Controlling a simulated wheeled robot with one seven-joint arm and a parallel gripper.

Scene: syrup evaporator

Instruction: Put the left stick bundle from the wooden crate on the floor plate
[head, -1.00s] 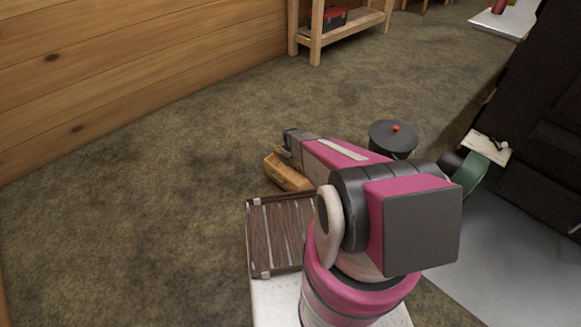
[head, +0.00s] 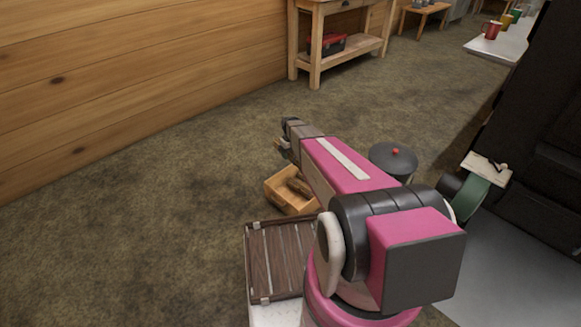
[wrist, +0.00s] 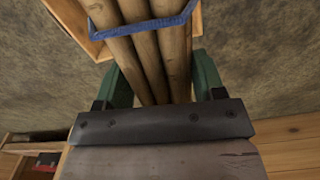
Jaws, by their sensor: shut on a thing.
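The wooden crate (head: 270,192) is on the floor beyond my base, with brown sticks (head: 300,188) still visible inside. My gripper (wrist: 163,78) has green fingers shut on a stick bundle (wrist: 150,52), brown sticks tied with a blue band. The crate's light wooden edge (wrist: 75,18) shows behind the bundle. In the head view my gripper (head: 283,147) is above the crate's far left side, and my arm hides part of it and most of the held bundle. A flat grey plate (head: 490,265) covers the floor at lower right, beside the dark stove.
A black lidded pot (head: 393,158) with a red knob stands right of my arm. The dark stove (head: 530,130) fills the right side. A wooden bench (head: 350,50) holding a red toolbox (head: 328,44) stands at the back. The floor to the left is clear.

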